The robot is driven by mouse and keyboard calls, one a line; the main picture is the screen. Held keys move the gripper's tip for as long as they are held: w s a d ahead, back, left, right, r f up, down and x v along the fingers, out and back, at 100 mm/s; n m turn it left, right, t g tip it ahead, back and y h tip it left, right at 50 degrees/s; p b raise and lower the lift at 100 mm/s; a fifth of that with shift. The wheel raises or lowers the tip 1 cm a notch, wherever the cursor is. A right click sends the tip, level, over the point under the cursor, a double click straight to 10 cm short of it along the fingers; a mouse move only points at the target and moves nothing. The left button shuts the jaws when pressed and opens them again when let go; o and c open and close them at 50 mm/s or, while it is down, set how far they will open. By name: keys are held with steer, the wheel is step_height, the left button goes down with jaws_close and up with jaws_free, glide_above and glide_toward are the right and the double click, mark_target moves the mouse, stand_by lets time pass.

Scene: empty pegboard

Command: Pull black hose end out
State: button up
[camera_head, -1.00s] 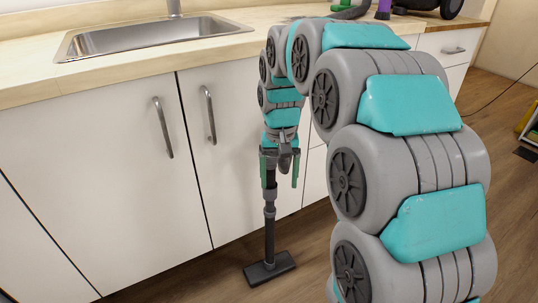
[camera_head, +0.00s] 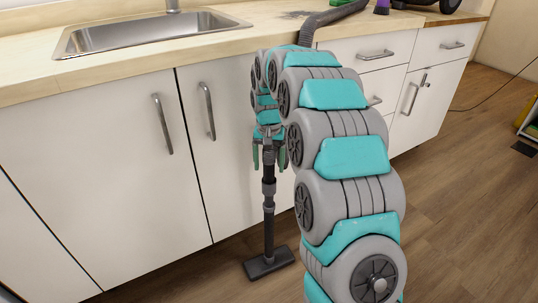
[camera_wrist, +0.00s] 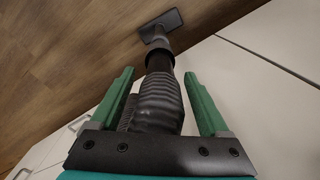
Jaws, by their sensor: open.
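The black hose end (camera_wrist: 160,100) is a ribbed dark piece in the wrist view. It runs between my gripper's two green fingers and meets the top of a black tube (camera_wrist: 159,61). In the head view the tube (camera_head: 268,210) stands nearly upright on a flat floor head (camera_head: 268,263) in front of the cabinet. My gripper (camera_head: 268,167) is open around the upper part of it. The wrist view shows a finger on each side of my gripper (camera_wrist: 160,76), with gaps to the hose. The joint's detail is too small to tell in the head view.
A grey ribbed hose (camera_head: 318,22) bends over the counter edge (camera_head: 225,45). A sink (camera_head: 145,32) is at upper left. White cabinet doors (camera_head: 125,175) with handles stand close behind the tube. Wooden floor (camera_head: 450,210) is clear at right.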

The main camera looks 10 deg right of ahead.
mark_target(269, 172)
steer(key=shift+f, duration=1.9)
steer(key=shift+c, duration=0.2)
steer(key=c, duration=1)
steer(key=o, duration=1)
steer(key=shift+o, duration=0.2)
steer(key=shift+r, duration=0.1)
